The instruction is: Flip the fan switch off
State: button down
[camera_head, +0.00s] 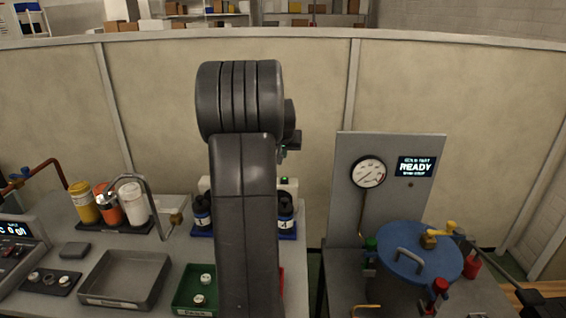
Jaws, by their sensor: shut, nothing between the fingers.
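No switch that I can clearly identify as the fan switch shows in the head view. A pale box with a small green light (285,182) stands at the back of the left bench, mostly hidden behind my arm; I cannot tell whether it carries the switch. My dark arm rises through the middle of the picture and covers part of the bench. Small dark wrist parts show just right of its upper joint. My gripper's fingers are hidden behind the arm, so their place relative to any switch cannot be seen.
A grey tray (96,300) and a green tray (183,303) lie on the left bench. Bottles (203,212) stand behind them. At right are a blue-lidded vessel (437,262), a gauge (368,172) and a screen reading READY (416,167). A gap separates the benches.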

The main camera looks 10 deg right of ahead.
jog(key=p+x, duration=0.1)
jog(key=x, duration=0.8)
jog(key=shift+p, duration=0.4)
jog(key=f, duration=0.3)
jog(key=shift+s+f+p, duration=0.1)
jog(key=shift+s+p, duration=0.15)
jog(key=shift+p, duration=0.15)
jog(key=shift+f, duration=0.4)
jog(key=shift+s+f+b, duration=0.1)
jog(key=shift+f+b, duration=0.25)
jog(key=shift+b, duration=0.45)
jog(key=t+b, duration=0.1)
jog(key=b, duration=0.3)
jog(key=shift+s+f+b, duration=0.1)
jog(key=shift+b, duration=0.2)
jog(key=shift+a, duration=0.1)
